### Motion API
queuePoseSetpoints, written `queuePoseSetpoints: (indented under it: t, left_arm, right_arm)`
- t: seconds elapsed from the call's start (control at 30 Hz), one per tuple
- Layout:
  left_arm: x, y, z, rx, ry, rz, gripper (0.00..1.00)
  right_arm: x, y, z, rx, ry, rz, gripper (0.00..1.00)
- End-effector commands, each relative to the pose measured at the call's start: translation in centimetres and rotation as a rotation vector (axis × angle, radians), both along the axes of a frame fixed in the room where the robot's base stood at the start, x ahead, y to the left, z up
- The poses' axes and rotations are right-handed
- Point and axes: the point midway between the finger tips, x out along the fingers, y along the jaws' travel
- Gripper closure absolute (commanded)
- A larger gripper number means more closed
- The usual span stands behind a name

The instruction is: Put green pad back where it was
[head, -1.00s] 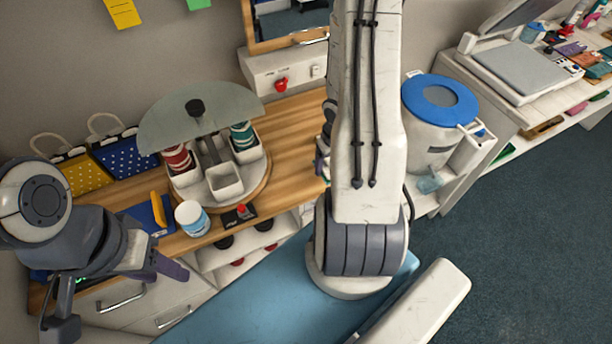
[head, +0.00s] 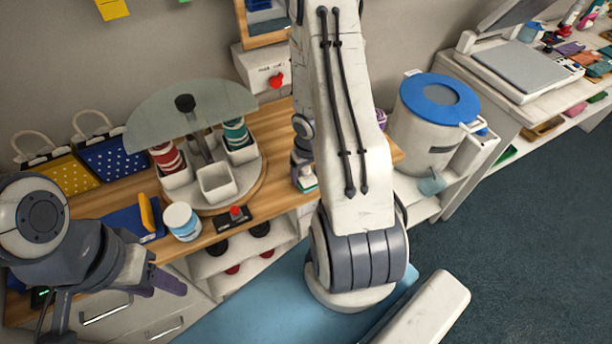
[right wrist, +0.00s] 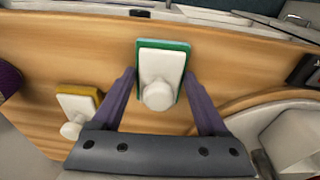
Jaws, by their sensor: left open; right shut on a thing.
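The green pad (right wrist: 165,62) has a white back plate with a round white knob and a green edge. In the right wrist view it is upright in the picture, between the fingers of my right gripper (right wrist: 160,80), which is shut on it. In the head view the right gripper (head: 304,172) is beside my big white arm link, low over the wooden top's front edge, with the pad (head: 308,187) partly showing under it. I cannot tell whether the pad touches the wood. My left gripper (head: 162,281) is open and empty in front of the drawers.
A similar yellow pad (right wrist: 80,105) lies left of the green one in the right wrist view. The round carousel (head: 215,183) with white bins stands left of the right gripper. A blue-lidded bucket (head: 425,125) is at right. Bare wood (right wrist: 225,65) lies around the pad.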

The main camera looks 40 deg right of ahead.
Motion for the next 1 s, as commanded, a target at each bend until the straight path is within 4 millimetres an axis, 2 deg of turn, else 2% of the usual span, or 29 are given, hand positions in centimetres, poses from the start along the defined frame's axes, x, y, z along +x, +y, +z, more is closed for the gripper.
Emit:
queuePoseSetpoints:
  t: [0.17,0.2,0.23,0.53,0.67,0.87,1.0]
  left_arm:
    - [0.0,0.0,-0.2,-0.001,-0.001,0.0,0.5]
    - [0.0,0.0,-0.1,-0.001,-0.001,0.0,0.5]
    - [0.0,0.0,0.0,-0.001,-0.001,0.0,0.5]
    - [0.0,0.0,0.1,-0.001,-0.001,0.0,0.5]
    - [0.0,0.0,0.7,0.0,0.0,0.0,0.5]
    - [0.0,0.0,2.8,-0.001,-0.001,0.001,0.5]
    - [0.0,0.0,5.0,-0.001,-0.001,0.001,0.5]
  right_arm:
    - [0.0,0.0,-0.2,0.0,0.001,0.0,0.68]
    - [0.0,0.0,-0.1,0.0,0.001,0.0,0.12]
    - [0.0,0.0,-0.1,0.0,0.001,0.0,0.01]
    - [0.0,0.0,0.1,0.0,0.0,0.0,0.0]
    - [-0.1,0.0,0.7,0.0,0.0,0.0,0.0]
    - [-0.3,0.1,3.2,0.0,0.0,0.0,0.0]
    - [-0.5,0.2,5.6,0.0,0.0,0.0,0.0]
